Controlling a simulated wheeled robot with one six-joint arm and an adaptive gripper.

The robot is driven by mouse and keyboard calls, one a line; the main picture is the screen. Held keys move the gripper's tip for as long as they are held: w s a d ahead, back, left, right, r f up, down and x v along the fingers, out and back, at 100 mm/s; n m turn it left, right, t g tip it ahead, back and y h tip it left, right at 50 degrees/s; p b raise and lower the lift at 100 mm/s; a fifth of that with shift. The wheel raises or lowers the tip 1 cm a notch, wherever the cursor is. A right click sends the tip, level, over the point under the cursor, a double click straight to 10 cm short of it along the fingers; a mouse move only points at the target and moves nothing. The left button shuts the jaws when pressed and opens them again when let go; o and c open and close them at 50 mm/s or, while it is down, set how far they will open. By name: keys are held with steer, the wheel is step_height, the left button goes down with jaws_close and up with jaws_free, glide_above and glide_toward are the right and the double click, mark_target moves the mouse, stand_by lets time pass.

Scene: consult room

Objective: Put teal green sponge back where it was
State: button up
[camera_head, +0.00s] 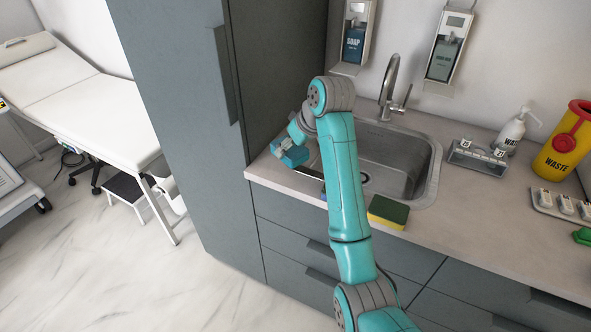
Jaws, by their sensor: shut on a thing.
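My gripper (285,148) is over the counter's left end, left of the sink and close to the tall grey cabinet. It is shut on a small teal-blue block, which looks like the teal green sponge (294,157). The fingers and the block overlap in similar colours, so the exact grip is hard to see. I cannot tell whether the block touches the counter. Another sponge, yellow with a dark green top (388,211), lies on the counter at the sink's front edge, just right of my arm.
The steel sink (415,165) and tap (389,88) are behind my arm. A bottle rack (478,158), a white pump bottle (513,132) and a yellow waste bin (563,145) stand to the right. Bare counter (465,225) lies right of the yellow sponge.

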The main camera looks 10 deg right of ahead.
mark_target(302, 157)
steer(key=shift+f, duration=3.55)
steer(key=shift+f, duration=0.35)
steer(key=o, duration=1.2)
steer(key=shift+f, duration=0.1)
steer(key=shift+r, duration=0.65)
steer(key=v, duration=0.7)
steer(key=shift+s, duration=0.15)
